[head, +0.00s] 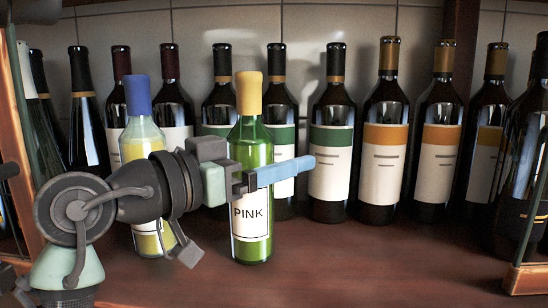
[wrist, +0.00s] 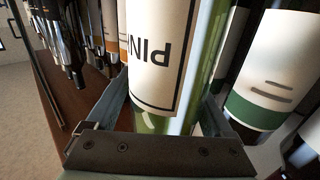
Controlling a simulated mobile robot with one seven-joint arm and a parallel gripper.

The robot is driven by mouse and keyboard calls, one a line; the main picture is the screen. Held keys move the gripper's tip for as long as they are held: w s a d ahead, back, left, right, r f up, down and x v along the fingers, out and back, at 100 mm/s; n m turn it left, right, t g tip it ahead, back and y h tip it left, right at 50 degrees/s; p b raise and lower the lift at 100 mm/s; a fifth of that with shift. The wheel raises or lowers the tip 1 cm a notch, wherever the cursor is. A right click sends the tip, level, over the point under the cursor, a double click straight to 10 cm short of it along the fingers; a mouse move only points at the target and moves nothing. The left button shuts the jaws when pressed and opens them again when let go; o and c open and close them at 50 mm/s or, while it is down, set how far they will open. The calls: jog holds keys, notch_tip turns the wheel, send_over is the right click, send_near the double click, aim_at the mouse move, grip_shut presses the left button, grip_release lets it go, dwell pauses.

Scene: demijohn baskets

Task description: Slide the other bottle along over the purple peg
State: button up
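A green bottle with a yellow cap and a label reading PINK (head: 251,220) stands upright on the shelf in the head view. In the wrist view its green glass and label (wrist: 160,60) fill the middle, between my fingers. A bottle with a blue cap (head: 145,135) and yellow contents stands to its left, partly hidden by my arm. My gripper (head: 285,172) reaches around the PINK bottle, one blue finger passing in front of it. In the wrist view my gripper (wrist: 165,110) looks open, with slim gaps beside the bottle. I see no purple peg.
The wooden shelf (head: 350,265) is clear in front and to the right. A row of dark wine bottles (head: 385,140) with white, green and orange labels stands close behind. More dark bottles (head: 520,165) stand at the right, near a wooden frame edge (head: 527,279).

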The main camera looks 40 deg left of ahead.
jog(key=shift+a+r, duration=0.1)
jog(key=shift+a, duration=0.25)
jog(key=shift+s+a+b, duration=0.15)
jog(key=shift+s+b, duration=0.25)
jog(key=shift+s, duration=0.15)
jog(key=s+a+b, duration=0.1)
jog(key=s+b, duration=0.3)
jog(key=s, duration=0.7)
jog(key=shift+s+a+b, duration=0.2)
jog(key=shift+s+b, duration=0.1)
jog(key=shift+s, duration=0.05)
jog(key=shift+s, duration=0.1)
jog(key=s+a, duration=0.1)
jog(key=s, duration=0.5)
jog(key=shift+s, duration=0.3)
jog(key=shift+a, duration=0.1)
jog(key=s+a, duration=0.1)
jog(key=s, duration=0.6)
dwell(0.6)
dwell(0.3)
